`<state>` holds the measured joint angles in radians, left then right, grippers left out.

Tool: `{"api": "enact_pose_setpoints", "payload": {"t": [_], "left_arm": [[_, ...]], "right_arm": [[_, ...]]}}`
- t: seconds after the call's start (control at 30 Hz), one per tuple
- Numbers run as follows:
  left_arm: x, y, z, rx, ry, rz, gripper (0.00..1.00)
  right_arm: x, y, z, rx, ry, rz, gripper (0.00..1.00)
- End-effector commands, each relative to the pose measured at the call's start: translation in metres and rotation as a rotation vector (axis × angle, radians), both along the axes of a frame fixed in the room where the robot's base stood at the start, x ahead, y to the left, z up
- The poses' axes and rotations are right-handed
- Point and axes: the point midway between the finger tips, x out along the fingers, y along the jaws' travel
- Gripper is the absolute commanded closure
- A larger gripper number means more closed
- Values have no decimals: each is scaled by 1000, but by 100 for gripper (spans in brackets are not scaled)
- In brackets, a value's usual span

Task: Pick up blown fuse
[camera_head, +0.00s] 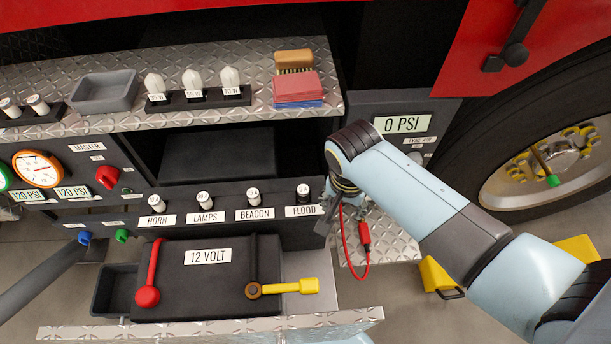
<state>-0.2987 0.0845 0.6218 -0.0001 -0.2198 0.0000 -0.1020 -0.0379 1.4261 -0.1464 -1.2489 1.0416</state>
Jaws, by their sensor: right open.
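A row of fuses stands in the dark panel above the labels HORN, LAMPS, BEACON and FLOOD. My left gripper is not in view.
Above, a metal shelf (130,122) bears a grey tray (105,92), bulbs in a rack (198,97), a brush (294,60) and folded cloths (297,88). Below stands the 12 VOLT battery (205,285) with red and yellow levers. A red cable clip (364,236) hangs near my right gripper.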

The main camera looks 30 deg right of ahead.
Motion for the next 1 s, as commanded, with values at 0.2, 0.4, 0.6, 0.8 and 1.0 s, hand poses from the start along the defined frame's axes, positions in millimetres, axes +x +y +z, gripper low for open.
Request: {"api": "enact_pose_setpoints", "payload": {"t": [0.2, 0.4, 0.6, 0.8, 1.0], "left_arm": [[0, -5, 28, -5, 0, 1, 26], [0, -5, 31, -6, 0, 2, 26], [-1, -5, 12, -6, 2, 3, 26], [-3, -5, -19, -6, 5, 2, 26], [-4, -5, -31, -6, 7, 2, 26]], "right_arm": [[61, 34, 68, 16, 8, -552, 48], [81, 48, 86, 5, 11, -793, 48], [82, 48, 69, 3, 11, -822, 48], [81, 45, 39, 3, 11, -820, 48], [81, 44, 29, 4, 10, -820, 48]]}}
